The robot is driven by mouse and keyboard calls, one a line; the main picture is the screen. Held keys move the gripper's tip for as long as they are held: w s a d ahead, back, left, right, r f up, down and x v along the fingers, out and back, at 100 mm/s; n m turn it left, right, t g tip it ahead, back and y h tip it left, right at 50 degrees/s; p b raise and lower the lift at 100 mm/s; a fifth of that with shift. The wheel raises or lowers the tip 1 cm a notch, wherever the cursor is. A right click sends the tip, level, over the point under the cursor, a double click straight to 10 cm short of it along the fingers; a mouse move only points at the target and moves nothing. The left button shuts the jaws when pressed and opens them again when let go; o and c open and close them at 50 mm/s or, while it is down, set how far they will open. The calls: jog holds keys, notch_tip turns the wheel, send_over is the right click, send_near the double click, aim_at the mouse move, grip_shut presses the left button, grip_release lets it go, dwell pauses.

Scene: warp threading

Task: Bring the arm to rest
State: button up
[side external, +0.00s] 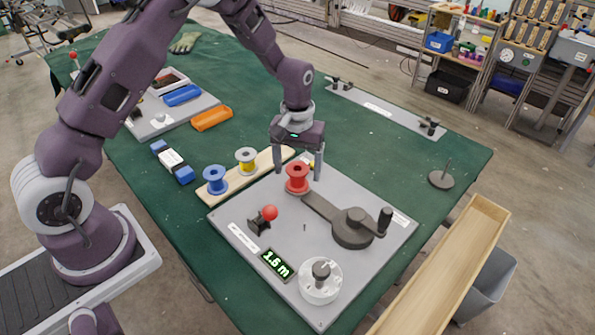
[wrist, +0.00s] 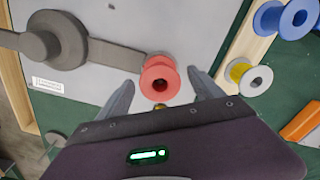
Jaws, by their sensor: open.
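My gripper (side external: 298,168) is open above the table, close to a red spool (side external: 297,177) on the grey winding board (side external: 255,205). In the wrist view the red spool (wrist: 159,80) shows just beyond and between the two spread fingers of my gripper (wrist: 160,90), with no finger seen closed on it. The spool stands at the end of the dark crank arm (side external: 350,226).
A wooden strip (side external: 206,198) holds a blue spool (side external: 215,180) and a yellow spool (side external: 246,160). A wooden trough (side external: 450,265) is at right.

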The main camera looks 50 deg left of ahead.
jog(key=s+d+r+m+t, duration=0.1)
jog(key=s+r, duration=0.4)
jog(key=r, duration=0.6)
jog(key=s+d+r+m+t, duration=0.1)
jog(key=s+r, duration=0.3)
jog(key=r, duration=0.6)
jog(key=s+r+m+t, duration=0.1)
jog(key=s+r+m, duration=0.1)
jog(key=s, duration=0.7)
jog(key=s+r+m+t, duration=0.2)
jog(key=s+r, duration=0.1)
jog(key=s, duration=0.7)
jog(key=shift+s+d+t, duration=0.2)
jog(key=shift+d+t, duration=0.1)
